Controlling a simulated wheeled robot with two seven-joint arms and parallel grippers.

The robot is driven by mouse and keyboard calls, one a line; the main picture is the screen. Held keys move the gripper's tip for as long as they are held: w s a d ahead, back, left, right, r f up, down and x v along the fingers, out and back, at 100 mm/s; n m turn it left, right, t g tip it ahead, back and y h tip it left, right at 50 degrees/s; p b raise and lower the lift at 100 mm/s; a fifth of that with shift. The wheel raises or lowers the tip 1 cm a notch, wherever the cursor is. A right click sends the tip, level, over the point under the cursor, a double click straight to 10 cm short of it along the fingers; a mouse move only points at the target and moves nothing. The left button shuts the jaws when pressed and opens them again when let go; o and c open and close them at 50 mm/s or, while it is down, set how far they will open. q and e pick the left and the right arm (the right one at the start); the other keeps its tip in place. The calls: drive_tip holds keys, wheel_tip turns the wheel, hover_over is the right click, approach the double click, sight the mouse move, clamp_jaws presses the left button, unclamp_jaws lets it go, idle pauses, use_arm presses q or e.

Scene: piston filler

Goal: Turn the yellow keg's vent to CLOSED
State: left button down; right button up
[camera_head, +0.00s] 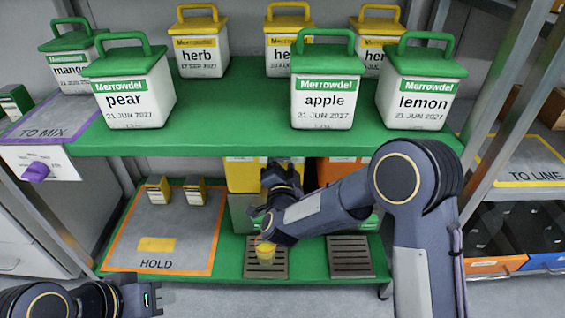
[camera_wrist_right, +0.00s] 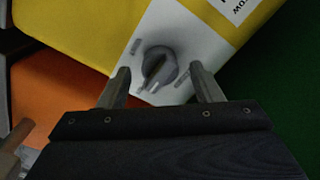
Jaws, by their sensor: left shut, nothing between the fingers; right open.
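The yellow keg (camera_head: 240,176) stands on the lower shelf, partly hidden behind my right arm. In the right wrist view the keg (camera_wrist_right: 85,35) fills the top, with a pale panel carrying a grey vent knob (camera_wrist_right: 158,67). A dark pointer mark on the knob runs slantwise; the small labels around it are too blurred to read. My right gripper (camera_wrist_right: 160,86) is open, with one finger on each side of the knob; contact cannot be told. My left gripper (camera_head: 152,298) is shut and empty at the lower left, away from the keg.
An orange keg (camera_head: 340,168) stands right of the yellow one. The HOLD mat (camera_head: 190,250) is at left. The green upper shelf (camera_head: 240,115) with labelled tubs hangs above my right arm.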

drive_tip(key=shift+w, duration=0.45)
drive_tip(key=c, duration=1)
